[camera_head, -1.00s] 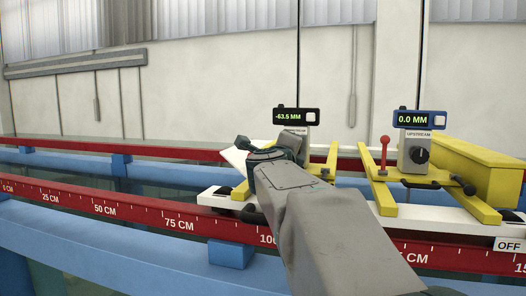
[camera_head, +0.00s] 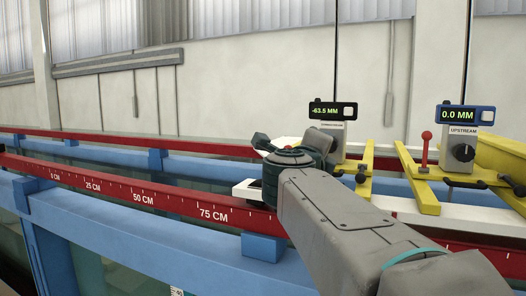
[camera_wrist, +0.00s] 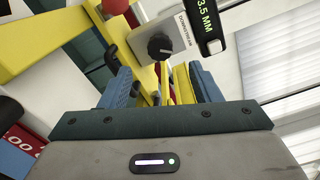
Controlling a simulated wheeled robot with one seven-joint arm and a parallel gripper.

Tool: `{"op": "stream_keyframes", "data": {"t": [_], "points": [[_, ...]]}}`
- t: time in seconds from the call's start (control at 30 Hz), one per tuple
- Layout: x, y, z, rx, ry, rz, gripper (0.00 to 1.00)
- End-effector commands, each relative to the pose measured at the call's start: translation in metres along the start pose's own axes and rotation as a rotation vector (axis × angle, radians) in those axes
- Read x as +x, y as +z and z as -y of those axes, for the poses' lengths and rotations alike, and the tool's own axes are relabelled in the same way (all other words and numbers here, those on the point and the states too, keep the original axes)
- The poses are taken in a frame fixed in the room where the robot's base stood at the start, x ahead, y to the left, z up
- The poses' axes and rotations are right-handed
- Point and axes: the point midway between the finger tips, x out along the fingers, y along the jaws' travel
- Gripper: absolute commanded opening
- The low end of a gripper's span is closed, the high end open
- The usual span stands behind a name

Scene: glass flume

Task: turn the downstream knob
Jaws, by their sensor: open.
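The downstream knob (camera_wrist: 160,46) is a dark round knob on a grey block (camera_wrist: 170,30) labelled DOWNSTREAM, in the wrist view. My gripper (camera_wrist: 165,85) is open, its two teal fingers apart and empty; the knob lies beyond the fingertips, roughly between them in the picture, and appears not to be touched. In the head view the downstream display (camera_head: 332,110) reads -63.5 MM; my arm hides the knob and my fingers there.
The upstream display (camera_head: 465,114) reads 0.0 MM, above the upstream knob (camera_head: 463,152). A red-tipped lever (camera_head: 426,136) stands on yellow rails to its left. A red scale rail (camera_head: 140,195) runs along the front.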

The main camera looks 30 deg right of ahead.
Motion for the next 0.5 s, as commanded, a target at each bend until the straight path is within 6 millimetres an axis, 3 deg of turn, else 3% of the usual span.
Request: {"op": "stream_keyframes", "data": {"t": [0.2,0.5], "points": [[-0.036,0.000,0.000,0.001,-0.001,0.003,0.57],[-0.047,0.000,0.000,-0.001,0.000,0.000,0.57]]}}
